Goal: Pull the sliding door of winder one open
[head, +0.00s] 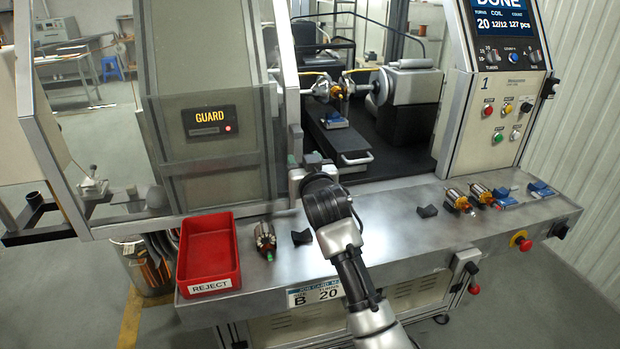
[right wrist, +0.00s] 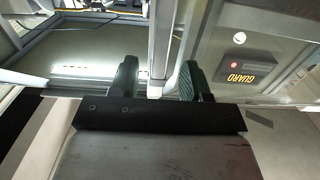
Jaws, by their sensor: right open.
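The clear sliding door (head: 210,165) of winder one stands at the left of its work opening, its metal edge post (head: 287,75) upright. To the right of that post the opening is clear, and the winding spindle and armature (head: 330,90) show inside. My right gripper (head: 305,172) is at the lower end of the door's edge, above the front ledge. In the right wrist view its open fingers (right wrist: 157,82) stand on either side of an upright pale bar (right wrist: 160,45) at the door's edge. I cannot tell whether they touch it. My left gripper is not in view.
A red reject tray (head: 209,281), an armature (head: 265,240) and a dark block (head: 302,237) lie on the front ledge, left of my right arm. More armatures (head: 470,198) and blue blocks lie at its right. The control panel (head: 497,100) stands right of the opening.

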